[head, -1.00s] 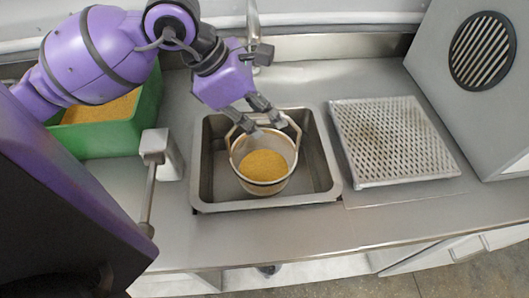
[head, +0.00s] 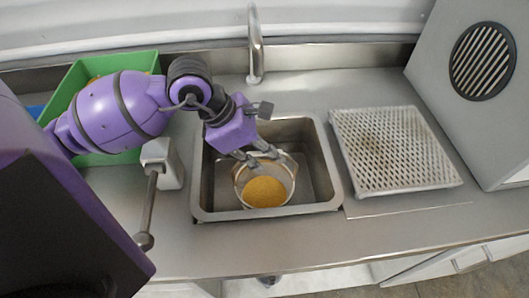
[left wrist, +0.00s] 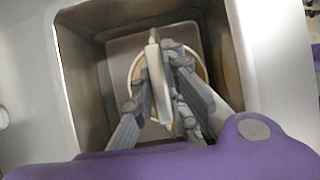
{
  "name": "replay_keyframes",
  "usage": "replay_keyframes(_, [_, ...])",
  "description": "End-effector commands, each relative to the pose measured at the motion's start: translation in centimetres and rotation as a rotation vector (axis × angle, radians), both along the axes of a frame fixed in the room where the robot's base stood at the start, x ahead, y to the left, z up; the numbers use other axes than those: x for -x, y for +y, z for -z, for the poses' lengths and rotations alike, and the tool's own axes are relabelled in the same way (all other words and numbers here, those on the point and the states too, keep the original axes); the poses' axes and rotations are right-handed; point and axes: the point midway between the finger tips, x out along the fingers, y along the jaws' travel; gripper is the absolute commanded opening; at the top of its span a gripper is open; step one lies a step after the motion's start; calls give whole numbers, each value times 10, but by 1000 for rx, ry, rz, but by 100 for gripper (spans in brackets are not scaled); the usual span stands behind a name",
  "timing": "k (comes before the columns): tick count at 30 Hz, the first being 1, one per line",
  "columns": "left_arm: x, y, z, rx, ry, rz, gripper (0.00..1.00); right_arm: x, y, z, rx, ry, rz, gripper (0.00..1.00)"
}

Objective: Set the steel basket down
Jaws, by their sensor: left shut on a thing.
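The steel basket (head: 264,190) is a round pale pail with yellow-orange grain inside. It is down inside the sink (head: 327,205), below the rim level; I cannot tell whether it touches the sink floor. My left gripper (head: 262,160) is over the basket's far side, shut on its raised handle. In the left wrist view, the gripper fingers (left wrist: 163,90) close on the light handle bar (left wrist: 156,75), with the basket's round rim (left wrist: 206,72) behind them. My right gripper is not in view.
A perforated drain tray (head: 395,150) lies right of the sink. A green bin (head: 115,66) stands back left, a grey post with a lever (head: 160,165) left of the sink, and a faucet (head: 255,45) behind. A grey vented box (head: 480,90) stands far right.

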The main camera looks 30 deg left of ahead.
Motion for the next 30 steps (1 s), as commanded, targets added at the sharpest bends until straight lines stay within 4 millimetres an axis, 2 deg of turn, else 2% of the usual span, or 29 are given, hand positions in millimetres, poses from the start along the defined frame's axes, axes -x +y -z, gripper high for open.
replay_keyframes(2, [0, 0, 3, 1, -1, 0, 0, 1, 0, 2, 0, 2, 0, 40])
replay_keyframes(3, [0, 0, 3, -1, 1, 0, 17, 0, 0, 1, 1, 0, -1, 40])
replay_keyframes(7, [0, 0, 2, 0, 0, 0, 32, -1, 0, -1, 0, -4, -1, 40])
replay_keyframes(15, [0, 0, 2, 0, 0, 0, 32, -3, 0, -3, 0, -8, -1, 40])
replay_keyframes(20, [2, 4, -8, -3, -2, -2, 32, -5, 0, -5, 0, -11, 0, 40])
replay_keyframes(30, [23, 32, -69, -2, -1, -2, 32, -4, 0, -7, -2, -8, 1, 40])
